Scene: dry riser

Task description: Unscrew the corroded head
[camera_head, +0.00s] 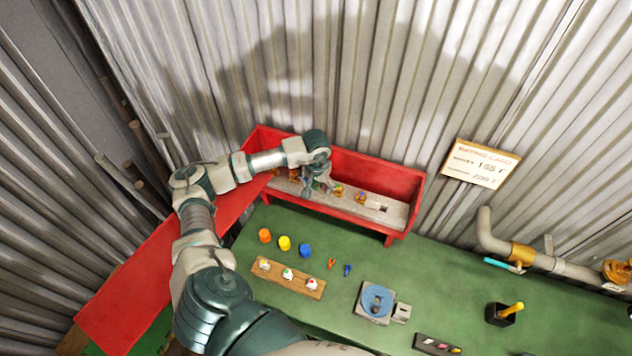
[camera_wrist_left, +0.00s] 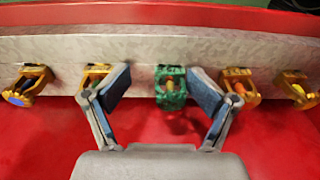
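A green, corroded-looking head (camera_wrist_left: 171,88) sits on a pale grey bar (camera_wrist_left: 140,52) in the left wrist view, with brass-coloured heads on both sides of it. My left gripper (camera_wrist_left: 162,84) is open, its two blue-padded fingers either side of the green head with gaps showing. In the head view my left gripper (camera_head: 311,184) is down in the red trough (camera_head: 408,186); it hides the green head there. Brass heads (camera_head: 337,190) show to its right on the bar. My right gripper is in neither view.
The green bench (camera_head: 450,270) holds a wooden strip (camera_head: 286,279) with several small white-based pieces, orange, yellow (camera_head: 284,243) and blue caps, and a grey fixture with a blue disc (camera_head: 377,300). A rating card (camera_head: 481,163) and pipe (camera_head: 487,235) are at the right.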

